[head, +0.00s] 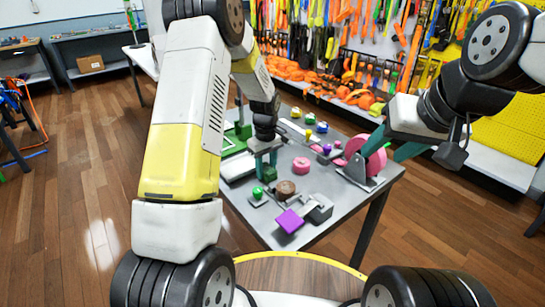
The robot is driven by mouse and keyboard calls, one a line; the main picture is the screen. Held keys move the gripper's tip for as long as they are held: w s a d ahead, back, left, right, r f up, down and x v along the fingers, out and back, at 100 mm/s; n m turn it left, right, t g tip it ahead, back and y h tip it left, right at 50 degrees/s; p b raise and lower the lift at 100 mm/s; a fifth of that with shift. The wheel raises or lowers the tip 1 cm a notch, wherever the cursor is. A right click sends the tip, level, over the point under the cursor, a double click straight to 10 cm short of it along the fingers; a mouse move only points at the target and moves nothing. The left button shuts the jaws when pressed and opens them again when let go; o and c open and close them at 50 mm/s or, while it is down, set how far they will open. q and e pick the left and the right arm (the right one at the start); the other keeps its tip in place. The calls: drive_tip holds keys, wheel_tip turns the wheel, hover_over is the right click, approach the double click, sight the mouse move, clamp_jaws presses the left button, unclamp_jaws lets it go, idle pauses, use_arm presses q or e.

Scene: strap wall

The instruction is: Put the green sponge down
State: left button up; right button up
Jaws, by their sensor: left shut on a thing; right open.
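My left gripper (267,167) reaches down over the grey table, with its teal fingers shut on a small dark green thing, which looks like the green sponge (269,174). The sponge is low over the table's left middle; I cannot tell whether it touches the top. Most of it is hidden by the fingers. My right gripper (393,146) is open and empty, with its dark green fingers spread wide beside the table's right side, near a pink wheel.
A green holder (236,137) stands at the left.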

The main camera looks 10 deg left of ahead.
sight(266, 168)
use_arm(q)
drive_tip(key=shift+f, duration=0.15)
drive_tip(key=o, duration=1.2)
wheel_tip(266, 168, up, 12)
drive_tip(key=s+a+r+m+t+h, duration=0.1)
drive_tip(key=s+a+r+m+t, duration=0.2)
drive_tip(key=s+r, duration=1)
drive_tip(key=s+r+m+t, duration=0.1)
drive_tip(key=s+r+m, duration=0.1)
drive_tip(key=s, duration=0.5)
drive_tip(key=s+d+r+m+t+h, duration=0.1)
drive_tip(key=s+r+m+t, duration=0.1)
drive_tip(key=s+m, duration=0.2)
drive_tip(key=s, duration=0.3)
drive_tip(key=shift+m, duration=0.3)
drive_tip(key=shift+s+d, duration=0.1)
